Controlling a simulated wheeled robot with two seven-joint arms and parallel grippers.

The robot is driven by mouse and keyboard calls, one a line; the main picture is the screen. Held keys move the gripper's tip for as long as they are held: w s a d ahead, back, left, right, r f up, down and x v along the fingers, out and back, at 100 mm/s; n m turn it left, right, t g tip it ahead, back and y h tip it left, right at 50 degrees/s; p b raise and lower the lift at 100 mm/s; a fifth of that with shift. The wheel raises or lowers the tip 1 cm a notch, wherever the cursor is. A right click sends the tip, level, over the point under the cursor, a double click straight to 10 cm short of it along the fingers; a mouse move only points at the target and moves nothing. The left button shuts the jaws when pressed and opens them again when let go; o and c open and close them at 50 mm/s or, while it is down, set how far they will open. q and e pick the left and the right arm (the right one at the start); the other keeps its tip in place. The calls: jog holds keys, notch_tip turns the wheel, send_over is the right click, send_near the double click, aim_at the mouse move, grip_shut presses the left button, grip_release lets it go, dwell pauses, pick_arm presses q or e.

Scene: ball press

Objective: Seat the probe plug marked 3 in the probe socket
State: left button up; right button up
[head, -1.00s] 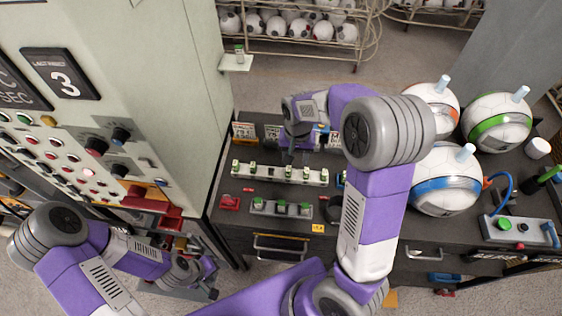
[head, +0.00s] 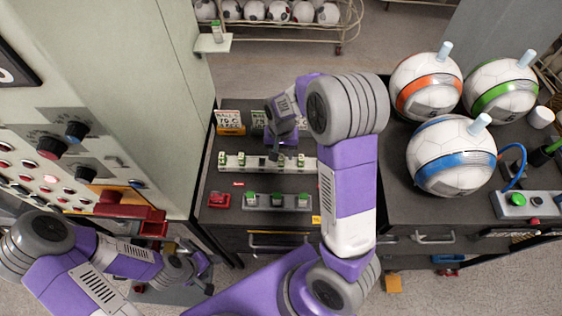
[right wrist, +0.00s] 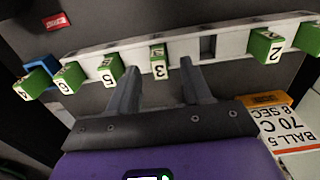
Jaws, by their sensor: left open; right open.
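The plug marked 3 (right wrist: 159,62) has a green body and a white label. It stands in the pale rack (right wrist: 207,28) in the right wrist view, beside a vacant slot. My right gripper (right wrist: 161,88) is open, its fingers on either side of plug 3 in that view; I cannot tell whether they touch it. In the head view the right gripper (head: 275,152) hangs over the rack (head: 238,163), which its arm partly hides. My left gripper (head: 203,278) is open at the lower left, away from the rack. I cannot tell which part is the probe socket.
Other green plugs flank plug 3, including one marked 2 (right wrist: 266,47). A grey button box (head: 277,202) and a red box (head: 219,200) sit before the rack. Large balls (head: 451,155) stand to the right. A small wall shelf (head: 212,44) bears a green-topped piece.

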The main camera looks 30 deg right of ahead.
jog(key=shift+f, duration=0.8)
jog(key=shift+c, duration=0.5)
grip_shut()
jog(key=shift+r, duration=0.1)
notch_tip(320, 180, up, 9)
jog(key=p, duration=0.1)
jog(key=w+a+b, duration=0.3)
jog(key=a, duration=0.2)
jog(key=f, duration=0.3)
jog(key=f+b, duration=0.1)
jog(key=f, duration=0.5)
jog(key=shift+w+a, duration=0.15)
jog(key=shift+a, duration=0.1)
